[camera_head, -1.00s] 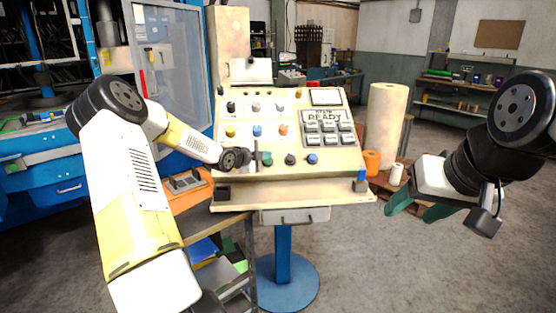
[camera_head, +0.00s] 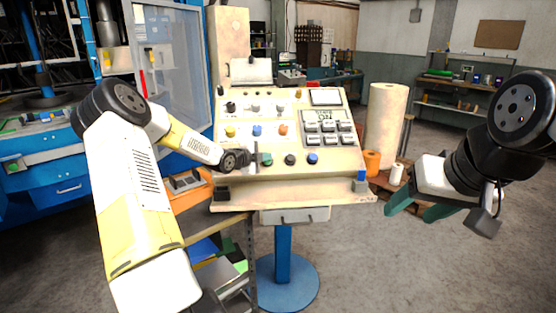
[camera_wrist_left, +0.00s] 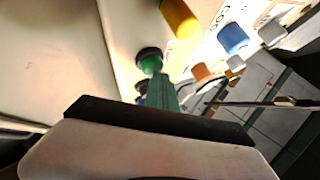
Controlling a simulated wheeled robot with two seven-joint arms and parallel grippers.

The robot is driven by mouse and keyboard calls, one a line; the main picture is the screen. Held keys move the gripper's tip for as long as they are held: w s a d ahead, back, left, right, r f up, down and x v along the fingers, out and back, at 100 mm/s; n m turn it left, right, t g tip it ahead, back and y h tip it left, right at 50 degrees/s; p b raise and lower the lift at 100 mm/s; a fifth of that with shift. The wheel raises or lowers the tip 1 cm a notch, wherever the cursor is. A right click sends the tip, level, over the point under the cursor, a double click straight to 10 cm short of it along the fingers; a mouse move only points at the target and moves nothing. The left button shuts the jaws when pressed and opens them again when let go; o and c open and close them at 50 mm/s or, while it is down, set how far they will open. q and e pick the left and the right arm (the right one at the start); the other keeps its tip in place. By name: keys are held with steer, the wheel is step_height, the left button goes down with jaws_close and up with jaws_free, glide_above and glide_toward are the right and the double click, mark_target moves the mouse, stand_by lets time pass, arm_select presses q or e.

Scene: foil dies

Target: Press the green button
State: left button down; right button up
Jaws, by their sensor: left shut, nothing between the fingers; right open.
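The green button (camera_head: 267,159) is in the bottom row of knobs on the cream control panel (camera_head: 290,185). My left gripper (camera_head: 257,158) reaches in from the left with its fingers shut, its tip right at the button. In the left wrist view the green button (camera_wrist_left: 150,61) has a dark collar, and the shut green fingers (camera_wrist_left: 164,92) meet or overlap its near side. Whether they press it cannot be told. My right gripper (camera_head: 420,207) is open and empty, right of the panel.
A black knob (camera_head: 290,159) and a blue knob (camera_head: 312,158) sit to the right in the same row. Yellow, blue and orange knobs are above. A small display (camera_head: 325,115) tops a keypad. An orange spool (camera_head: 372,163) stands right of the panel.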

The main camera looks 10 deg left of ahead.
stand_by(0.3)
arm_select(q)
steer(key=shift+s+d+r, duration=0.1)
steer(key=shift+s+r, duration=0.45)
steer(key=shift+r, duration=0.2)
steer(key=s+r, duration=0.1)
steer(key=r, duration=0.1)
steer(key=s+d+r, duration=0.1)
steer(key=r, duration=0.1)
steer(key=shift+s, duration=0.35)
stand_by(0.4)
